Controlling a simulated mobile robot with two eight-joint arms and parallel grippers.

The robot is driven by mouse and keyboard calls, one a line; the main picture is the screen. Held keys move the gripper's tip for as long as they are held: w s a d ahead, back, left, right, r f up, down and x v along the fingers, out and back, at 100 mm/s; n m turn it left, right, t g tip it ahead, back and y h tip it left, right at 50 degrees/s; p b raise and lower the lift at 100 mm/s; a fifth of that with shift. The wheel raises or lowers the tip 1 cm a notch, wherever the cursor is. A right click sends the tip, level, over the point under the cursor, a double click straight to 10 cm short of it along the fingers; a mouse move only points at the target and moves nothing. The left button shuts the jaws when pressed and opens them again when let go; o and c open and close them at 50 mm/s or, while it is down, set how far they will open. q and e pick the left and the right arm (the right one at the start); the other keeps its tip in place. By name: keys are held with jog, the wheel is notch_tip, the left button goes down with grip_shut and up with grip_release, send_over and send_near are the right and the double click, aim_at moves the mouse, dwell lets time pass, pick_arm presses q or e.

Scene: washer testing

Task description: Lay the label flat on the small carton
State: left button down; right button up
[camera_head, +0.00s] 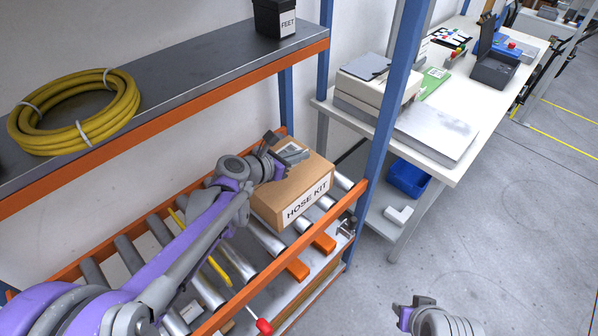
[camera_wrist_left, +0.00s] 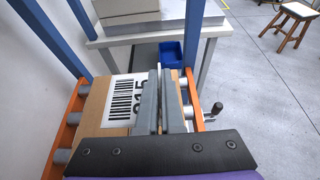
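The small carton (camera_head: 268,206), brown and marked HOSE KIT on its front, sits on the roller shelf. It also shows below my gripper in the left wrist view (camera_wrist_left: 98,108). The label (camera_wrist_left: 122,101) is white with a black barcode and digits. It appears face up against the carton's top, partly hidden by the fingers; I cannot tell whether it touches all over. My left gripper (camera_head: 296,154) is at the carton's top, its two fingers together (camera_wrist_left: 160,98) over the label's right part. I see no clear grip on it. My right gripper (camera_head: 413,306) is low at right, above the floor.
An orange rail (camera_head: 285,248) and blue post (camera_head: 384,120) edge the rack. A coiled yellow hose (camera_head: 75,112) and a black FEET bin (camera_head: 275,18) are on the upper shelf. A white table (camera_head: 450,165) stands at right, with a blue bin (camera_head: 408,178) beneath.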

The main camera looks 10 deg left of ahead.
aim_at(299, 181)
pick_arm(q)
notch_tip(299, 181, down, 3)
jog(key=shift+s+a+f, duration=0.1)
jog(key=shift+f+b, duration=0.3)
jog(key=shift+f, duration=1.85)
jog(key=shift+f, duration=0.2)
jog(key=c, duration=1.1)
grip_release()
jog(key=shift+o, duration=0.2)
jog(key=shift+r, duration=0.1)
